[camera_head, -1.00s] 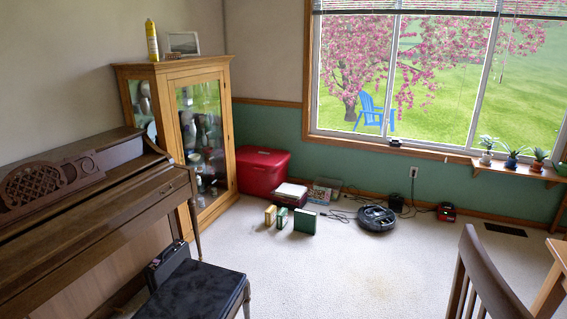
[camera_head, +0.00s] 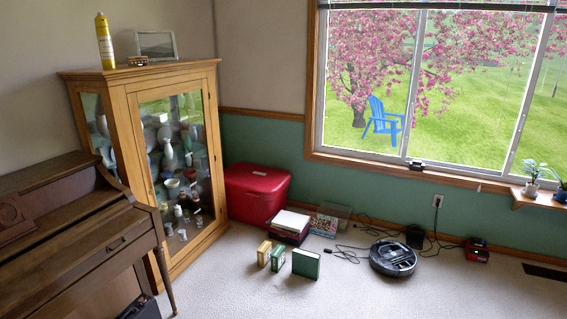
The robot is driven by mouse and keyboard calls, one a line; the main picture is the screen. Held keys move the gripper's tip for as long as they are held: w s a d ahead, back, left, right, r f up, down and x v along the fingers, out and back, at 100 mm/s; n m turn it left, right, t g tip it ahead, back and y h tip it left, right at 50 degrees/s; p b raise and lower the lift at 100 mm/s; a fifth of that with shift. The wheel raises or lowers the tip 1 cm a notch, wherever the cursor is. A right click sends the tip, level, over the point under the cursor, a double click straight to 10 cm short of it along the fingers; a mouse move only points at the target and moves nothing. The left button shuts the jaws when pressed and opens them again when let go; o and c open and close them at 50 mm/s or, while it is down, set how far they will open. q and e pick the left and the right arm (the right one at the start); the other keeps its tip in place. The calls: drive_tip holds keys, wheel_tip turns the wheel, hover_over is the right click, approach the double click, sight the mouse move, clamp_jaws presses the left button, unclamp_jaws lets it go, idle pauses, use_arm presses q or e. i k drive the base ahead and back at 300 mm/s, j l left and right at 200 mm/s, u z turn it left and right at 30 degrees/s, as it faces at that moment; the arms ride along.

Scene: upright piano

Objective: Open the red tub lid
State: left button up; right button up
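The red tub (camera_head: 248,203) stands on the carpet against the green wall, just right of the wooden glass cabinet. Its red lid (camera_head: 258,179) is on top and looks closed. The cabinet hides part of the tub's left side. Neither of my grippers shows in the head view.
The glass cabinet (camera_head: 160,160) and the piano (camera_head: 75,240) take up the left. A robot vacuum (camera_head: 392,257) with cables lies to the right. The front carpet (camera_head: 400,300) is clear.

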sight(255, 180)
drive_tip(key=i+z, duration=0.2)
drive_tip(key=i, duration=0.6)
drive_tip(key=i+z, duration=0.25)
drive_tip(key=i, duration=0.5)
drive_tip(key=i+j+u, duration=0.1)
drive_tip(key=i+u, duration=0.6)
drive_tip(key=i, duration=0.15)
drive_tip(key=i+l+u, duration=0.15)
drive_tip(key=i+u, duration=0.2)
drive_tip(key=i+j+u, duration=0.1)
drive_tip(key=i+u, duration=0.25)
drive_tip(key=i, duration=0.2)
drive_tip(key=i+l+u, duration=0.1)
drive_tip(key=i+u, duration=0.3)
drive_tip(key=i+l+u, duration=0.35)
drive_tip(key=i, duration=0.3)
drive_tip(key=j, duration=0.1)
